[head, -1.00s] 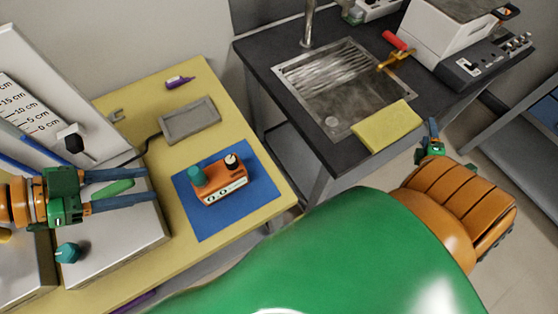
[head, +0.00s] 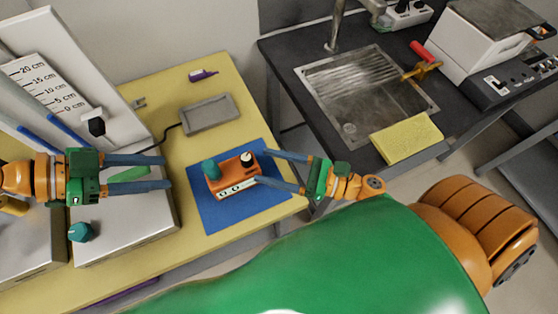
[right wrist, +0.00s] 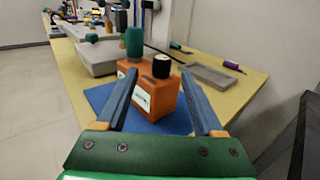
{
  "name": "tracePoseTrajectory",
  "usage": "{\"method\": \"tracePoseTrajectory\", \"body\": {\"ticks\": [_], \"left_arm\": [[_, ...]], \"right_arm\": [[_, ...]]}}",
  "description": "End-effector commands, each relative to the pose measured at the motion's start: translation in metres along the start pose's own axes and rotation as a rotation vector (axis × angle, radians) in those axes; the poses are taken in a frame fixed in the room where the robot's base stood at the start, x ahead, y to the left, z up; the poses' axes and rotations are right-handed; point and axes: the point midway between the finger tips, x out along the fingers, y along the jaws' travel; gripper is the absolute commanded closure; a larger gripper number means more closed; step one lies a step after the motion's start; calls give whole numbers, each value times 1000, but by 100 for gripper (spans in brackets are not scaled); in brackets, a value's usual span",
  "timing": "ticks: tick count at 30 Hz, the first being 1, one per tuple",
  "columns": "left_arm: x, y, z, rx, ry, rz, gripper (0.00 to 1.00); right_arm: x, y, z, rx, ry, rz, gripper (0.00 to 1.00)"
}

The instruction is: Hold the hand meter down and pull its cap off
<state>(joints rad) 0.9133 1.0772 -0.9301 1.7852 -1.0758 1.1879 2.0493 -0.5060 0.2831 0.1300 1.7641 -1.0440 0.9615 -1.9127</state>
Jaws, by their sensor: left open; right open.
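The orange hand meter (head: 232,178) stands on a blue mat (head: 213,217) on the yellow table. It has a teal knob-like part (head: 211,169) at its left end and a black part with a pale top (head: 249,160) at its right; I cannot tell which is the cap. My right gripper (head: 262,167) is open at the meter's right end, its fingers pointing at it. In the right wrist view the meter (right wrist: 150,95) shows between and beyond the open fingers. My left gripper (head: 168,172) is open to the left of the meter, apart from it.
A grey tray (head: 210,114) and a purple marker (head: 203,75) lie behind the mat. A white device with a centimetre scale (head: 55,80) stands at left, with a green object (head: 130,174) near my left fingers. A sink (head: 365,90) and yellow sponge-like block (head: 406,138) are at right.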

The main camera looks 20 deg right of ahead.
Motion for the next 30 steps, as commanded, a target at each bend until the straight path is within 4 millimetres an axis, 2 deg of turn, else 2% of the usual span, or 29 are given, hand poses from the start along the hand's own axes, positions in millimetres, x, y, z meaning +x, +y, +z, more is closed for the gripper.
{"method": "tracePoseTrajectory", "body": {"ticks": [3,9,18,26,30], "left_arm": [[0,0,0,0,0,0,50],[0,0,0,0,0,0,50],[0,0,0,0,0,0,50],[0,0,0,0,0,0,50],[0,0,0,0,0,0,50]], "right_arm": [[24,-1,1,-1,-5,-1,31],[53,-2,1,2,-3,-5,31],[58,-2,0,2,-1,-6,31],[58,-2,0,3,-1,-6,100],[58,-2,0,3,0,-6,100]]}}
